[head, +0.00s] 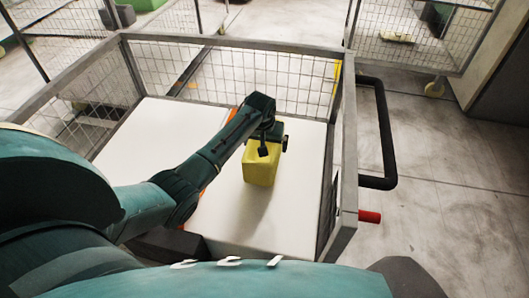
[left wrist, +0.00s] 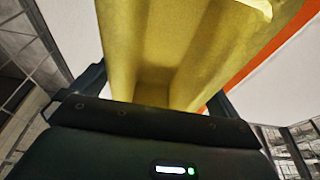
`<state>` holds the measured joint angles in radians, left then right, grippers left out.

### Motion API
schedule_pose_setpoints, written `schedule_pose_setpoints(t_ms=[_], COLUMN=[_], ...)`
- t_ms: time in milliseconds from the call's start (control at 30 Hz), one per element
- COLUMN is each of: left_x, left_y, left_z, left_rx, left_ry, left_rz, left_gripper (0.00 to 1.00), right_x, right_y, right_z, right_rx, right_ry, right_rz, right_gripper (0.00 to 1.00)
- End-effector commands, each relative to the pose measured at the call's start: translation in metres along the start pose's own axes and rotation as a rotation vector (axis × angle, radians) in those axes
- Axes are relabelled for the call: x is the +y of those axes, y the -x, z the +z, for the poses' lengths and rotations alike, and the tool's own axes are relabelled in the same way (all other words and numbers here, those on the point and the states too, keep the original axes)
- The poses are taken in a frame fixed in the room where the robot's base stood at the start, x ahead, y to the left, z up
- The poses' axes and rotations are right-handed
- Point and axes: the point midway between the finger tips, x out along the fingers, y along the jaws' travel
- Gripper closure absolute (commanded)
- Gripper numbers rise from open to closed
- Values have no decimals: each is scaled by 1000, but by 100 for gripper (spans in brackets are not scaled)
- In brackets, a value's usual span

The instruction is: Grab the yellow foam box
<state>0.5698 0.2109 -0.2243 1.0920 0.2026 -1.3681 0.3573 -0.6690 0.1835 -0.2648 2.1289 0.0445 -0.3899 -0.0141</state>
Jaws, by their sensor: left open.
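The yellow foam box (head: 261,166) stands on the white floor of a wire-mesh cart in the head view. My left gripper (head: 272,145) is above it, over its top end. In the left wrist view the yellow foam box (left wrist: 190,45) fills the space in front of the palm, with one dark finger on each side of it. The left gripper (left wrist: 158,92) is open around the box. Whether a finger touches the box cannot be told. My right gripper is not in view.
The wire-mesh cart (head: 230,40) has a metal rim and mesh walls around the box. A black handle (head: 386,135) and a red-tipped bar (head: 369,216) stick out on its right side. White floor around the box is clear. Other mesh carts stand behind.

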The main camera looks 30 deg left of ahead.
Motion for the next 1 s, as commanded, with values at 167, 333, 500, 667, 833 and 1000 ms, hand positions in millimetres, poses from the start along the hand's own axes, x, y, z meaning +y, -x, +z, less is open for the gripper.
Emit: schedule_pose_setpoints(t_ms=[167, 333, 500, 667, 833, 1000], left_x=[0, 0, 0, 0, 0, 0], left_y=[-1, -3, -5, -5, -5, -5], left_z=[0, 2, 2, 2, 2, 2], left_rx=[-1, -3, -1, -1, -1, -1], left_ry=[0, 0, 0, 0, 0, 0], left_rz=[0, -1, -1, 0, 0, -1], left_gripper=[0, 0, 0, 0, 10, 24], right_x=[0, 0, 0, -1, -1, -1], right_y=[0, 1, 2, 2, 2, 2], right_z=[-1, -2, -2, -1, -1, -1], right_rx=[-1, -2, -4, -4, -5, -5], right_ry=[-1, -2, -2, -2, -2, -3], right_rz=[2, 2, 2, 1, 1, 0], right_gripper=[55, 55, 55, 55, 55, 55])
